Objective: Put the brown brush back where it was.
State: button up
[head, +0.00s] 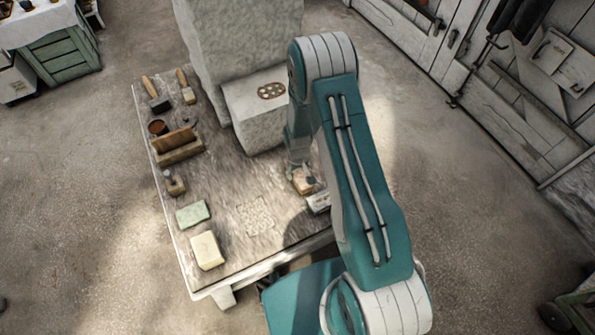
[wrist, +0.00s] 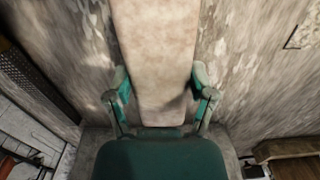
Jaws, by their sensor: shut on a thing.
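My gripper (wrist: 160,95) is shut on a long, smooth, pale tan-brown piece (wrist: 155,50), which I take to be the brown brush. It runs between the two teal fingers and out of the top of the wrist view; no bristles can be made out. In the head view, a small brown part (head: 304,181) shows at my gripper, low over the right side of the worktable (head: 225,185), beside a whitish block (head: 318,202). I cannot tell whether the held piece touches the table. Two other brushes, one with dark bristles (head: 160,104) and one paler (head: 187,92), lie at the table's far left.
Along the table's left side are a dark pot (head: 157,127), a wooden holder (head: 180,150), a small tool (head: 174,184), a green block (head: 193,214) and a cream block (head: 207,251). A large pale stone block (head: 255,110) stands at the back. The table's middle is mostly clear.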

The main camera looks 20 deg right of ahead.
jog(key=shift+d, duration=0.15)
jog(key=o, duration=0.9)
jog(key=shift+o, duration=0.2)
jog(key=shift+a, duration=0.25)
jog(key=shift+d, duration=0.1)
